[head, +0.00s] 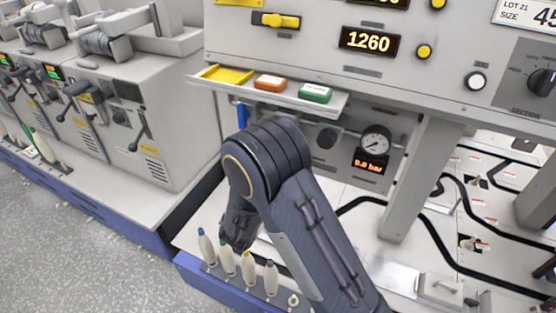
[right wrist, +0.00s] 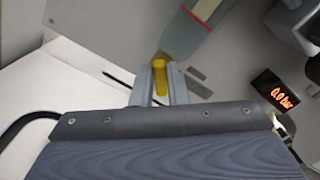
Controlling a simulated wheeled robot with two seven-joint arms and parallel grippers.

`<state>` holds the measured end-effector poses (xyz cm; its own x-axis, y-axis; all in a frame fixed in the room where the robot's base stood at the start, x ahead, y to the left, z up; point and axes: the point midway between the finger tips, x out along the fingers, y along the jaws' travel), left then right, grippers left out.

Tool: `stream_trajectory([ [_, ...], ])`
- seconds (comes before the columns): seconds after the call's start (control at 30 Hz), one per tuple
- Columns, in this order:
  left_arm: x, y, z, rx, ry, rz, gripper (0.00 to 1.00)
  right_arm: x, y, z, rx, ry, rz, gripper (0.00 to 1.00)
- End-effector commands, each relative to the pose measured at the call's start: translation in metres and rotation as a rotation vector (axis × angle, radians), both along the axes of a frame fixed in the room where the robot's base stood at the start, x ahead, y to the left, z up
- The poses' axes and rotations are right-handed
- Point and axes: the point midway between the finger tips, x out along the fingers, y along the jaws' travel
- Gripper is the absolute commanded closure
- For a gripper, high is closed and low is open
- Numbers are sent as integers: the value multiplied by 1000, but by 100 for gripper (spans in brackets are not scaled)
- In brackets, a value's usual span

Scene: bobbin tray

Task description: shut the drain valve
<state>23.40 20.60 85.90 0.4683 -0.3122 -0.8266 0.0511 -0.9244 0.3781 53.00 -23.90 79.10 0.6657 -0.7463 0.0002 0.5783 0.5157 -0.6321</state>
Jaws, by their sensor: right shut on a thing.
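My right gripper (right wrist: 159,85) is shut on a small yellow handle (right wrist: 161,77) in the right wrist view. The handle lies between the two grey fingers, in front of the grey panel. I take it for the drain valve's handle, but its pipe and body are hidden. In the head view my dark right arm covers the gripper and the handle. The pressure readout (head: 371,165) under the round gauge (head: 375,144) shows 0.0 bar. The readout also shows in the right wrist view (right wrist: 277,94), right of the gripper. My left gripper is not in view.
A blue lever (head: 242,115) hangs below the shelf (head: 325,101), left of my arm. Several bobbins stand in a rack (head: 262,290) at the lower front. A grey post (head: 418,180) stands right of the gauge.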

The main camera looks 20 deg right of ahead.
Motion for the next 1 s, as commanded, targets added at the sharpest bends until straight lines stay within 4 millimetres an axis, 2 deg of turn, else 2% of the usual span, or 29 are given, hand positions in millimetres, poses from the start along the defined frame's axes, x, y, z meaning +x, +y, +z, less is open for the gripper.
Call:
stream_trajectory([
  [0.03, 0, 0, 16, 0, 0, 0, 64, 0, 1, 6, -32, 38, 2, 100],
  [0.1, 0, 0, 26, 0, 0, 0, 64, 0, 1, 5, -77, 87, 1, 100],
  [0.5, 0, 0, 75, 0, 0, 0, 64, 2, 3, 0, -327, 369, 1, 100],
  [0.7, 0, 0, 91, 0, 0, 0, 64, 2, 3, -3, -437, 492, 0, 100],
  [1.0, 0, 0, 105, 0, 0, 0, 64, 2, 3, -7, -551, 621, 1, 100],
])
